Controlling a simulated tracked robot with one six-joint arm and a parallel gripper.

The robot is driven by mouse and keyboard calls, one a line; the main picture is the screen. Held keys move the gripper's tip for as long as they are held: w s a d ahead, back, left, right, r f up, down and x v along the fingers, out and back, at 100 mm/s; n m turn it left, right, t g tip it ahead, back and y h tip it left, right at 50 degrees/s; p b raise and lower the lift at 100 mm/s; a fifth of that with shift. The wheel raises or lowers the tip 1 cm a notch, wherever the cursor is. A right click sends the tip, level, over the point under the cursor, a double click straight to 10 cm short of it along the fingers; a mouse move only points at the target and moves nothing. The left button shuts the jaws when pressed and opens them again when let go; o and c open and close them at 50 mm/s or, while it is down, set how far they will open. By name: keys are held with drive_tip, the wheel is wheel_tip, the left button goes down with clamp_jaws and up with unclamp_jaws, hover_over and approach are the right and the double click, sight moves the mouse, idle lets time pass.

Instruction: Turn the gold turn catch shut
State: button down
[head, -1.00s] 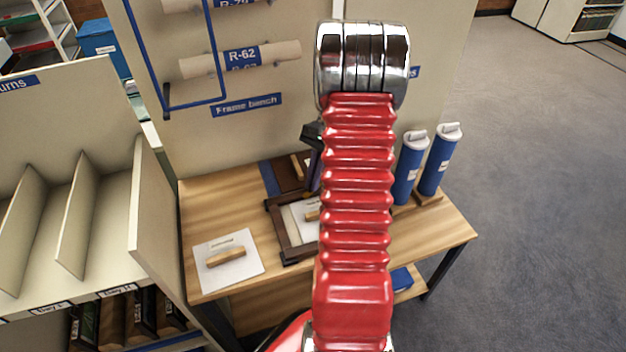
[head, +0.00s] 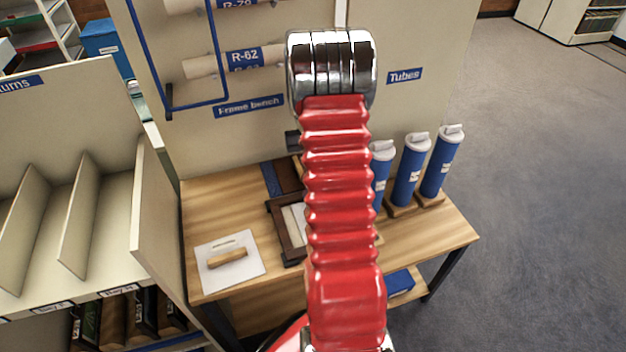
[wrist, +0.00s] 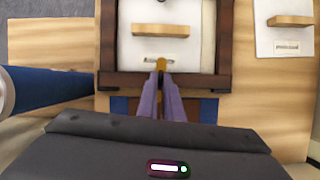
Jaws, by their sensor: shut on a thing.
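The gold turn catch (wrist: 160,65) is at the near edge of the dark wooden frame (wrist: 222,82) in the wrist view. My gripper (wrist: 161,74) has its two purple fingers close together, with the catch between their tips. The catch's exact angle is hard to tell because the fingers cover part of it. Inside the frame is a white panel with a wooden block (wrist: 160,30). In the head view the frame (head: 284,225) is partly hidden behind my red arm, and the catch and fingertips are hidden.
The frame lies on a wooden bench (head: 215,200). To its left is a white card with a wooden block (head: 228,257). Blue tubes (head: 408,175) stand on the right, and one (wrist: 45,90) is close by in the wrist view. A panel with wall rolls rises behind.

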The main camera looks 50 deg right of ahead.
drive_tip(key=shift+w+a+n, duration=0.1)
drive_tip(key=shift+w+n, duration=0.15)
drive_tip(key=shift+n, duration=0.35)
drive_tip(key=shift+h, duration=0.3)
drive_tip(key=c, duration=1.9)
unclamp_jaws()
drive_tip(key=shift+s, duration=0.15)
